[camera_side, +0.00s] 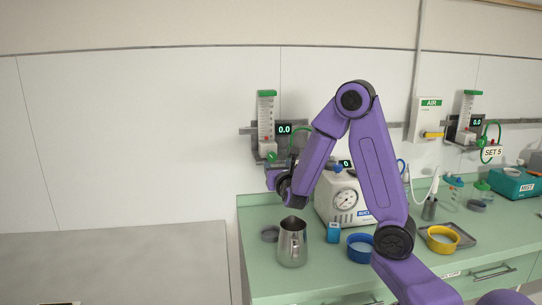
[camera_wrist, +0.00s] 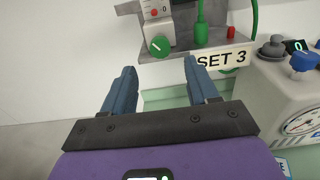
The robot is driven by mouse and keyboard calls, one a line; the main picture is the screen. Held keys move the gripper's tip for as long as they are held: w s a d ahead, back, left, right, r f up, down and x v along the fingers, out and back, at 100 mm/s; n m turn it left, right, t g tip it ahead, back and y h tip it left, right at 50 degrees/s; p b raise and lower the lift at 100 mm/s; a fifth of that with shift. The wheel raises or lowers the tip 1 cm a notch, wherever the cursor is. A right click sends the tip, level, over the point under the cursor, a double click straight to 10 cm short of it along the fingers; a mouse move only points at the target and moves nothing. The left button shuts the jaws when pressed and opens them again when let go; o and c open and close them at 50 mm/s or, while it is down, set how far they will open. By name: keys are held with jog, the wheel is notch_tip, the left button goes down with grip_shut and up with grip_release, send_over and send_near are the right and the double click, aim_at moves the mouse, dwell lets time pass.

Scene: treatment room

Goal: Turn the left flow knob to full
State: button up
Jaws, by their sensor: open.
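The left flowmeter (camera_side: 266,122) hangs on the wall rail, with a clear tube and a display (camera_side: 285,129) reading 0.0. Its green flow knob (camera_side: 272,157) sits at the bottom of the tube. In the wrist view the knob (camera_wrist: 160,46) has a white pointer mark and lies just beyond and between my fingertips. My gripper (camera_wrist: 160,66) is open and empty, with a finger on either side and apart from the knob. In the side view my gripper (camera_side: 272,178) is just below the knob, partly hidden by my wrist.
A "SET 3" label (camera_wrist: 222,58) is close to my right finger. A white suction unit (camera_side: 343,203) with a gauge stands to the right. A metal jug (camera_side: 292,243) and a blue dish (camera_side: 360,248) stand on the green counter (camera_side: 262,211). Another flowmeter (camera_side: 467,116) hangs farther right.

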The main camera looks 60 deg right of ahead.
aim_at(272, 157)
jog(key=x, duration=1.2)
jog(key=shift+a, duration=0.1)
jog(key=c, duration=1)
